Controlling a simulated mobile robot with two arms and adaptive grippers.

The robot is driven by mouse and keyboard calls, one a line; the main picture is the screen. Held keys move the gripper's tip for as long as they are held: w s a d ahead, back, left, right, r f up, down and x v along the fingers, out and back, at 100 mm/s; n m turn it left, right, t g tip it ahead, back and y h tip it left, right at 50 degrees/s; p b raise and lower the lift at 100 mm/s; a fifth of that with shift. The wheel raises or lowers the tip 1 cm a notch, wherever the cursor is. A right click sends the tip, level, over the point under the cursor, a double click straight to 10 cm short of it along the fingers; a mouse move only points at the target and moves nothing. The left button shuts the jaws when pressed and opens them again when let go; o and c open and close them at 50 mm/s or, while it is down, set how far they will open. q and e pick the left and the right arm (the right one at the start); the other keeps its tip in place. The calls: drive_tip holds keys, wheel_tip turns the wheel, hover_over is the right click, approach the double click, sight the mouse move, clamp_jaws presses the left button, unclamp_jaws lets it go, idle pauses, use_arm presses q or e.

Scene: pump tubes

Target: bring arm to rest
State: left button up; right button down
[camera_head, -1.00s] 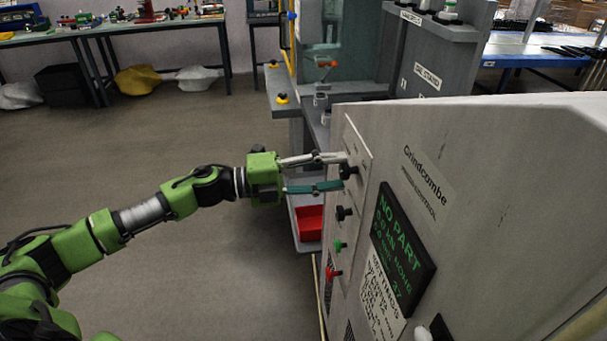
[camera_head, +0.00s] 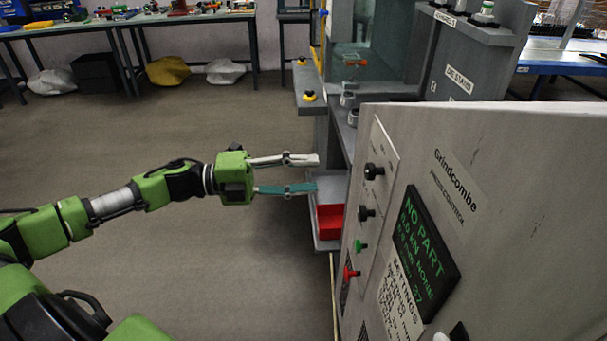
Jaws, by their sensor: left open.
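My left arm (camera_head: 115,203), green and grey, comes in from the left. My left gripper (camera_head: 316,174) is open and empty, with one pale finger above and one teal finger below. It hangs in the air to the left of the press control cabinet (camera_head: 500,165) and is apart from its knobs. The upper black knob (camera_head: 373,171) and lower black knob (camera_head: 366,213) stick out of the cabinet's side panel. A green button (camera_head: 360,246) and a red knob (camera_head: 351,272) sit below them. My right gripper does not show.
The cabinet's dark screen (camera_head: 424,255) reads "NO PART". A red bin (camera_head: 330,222) sits on a pale tray below the fingers. A grey machine with yellow-based buttons (camera_head: 309,96) stands behind. Workbenches (camera_head: 130,22) line the back. The floor (camera_head: 200,115) at left is clear.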

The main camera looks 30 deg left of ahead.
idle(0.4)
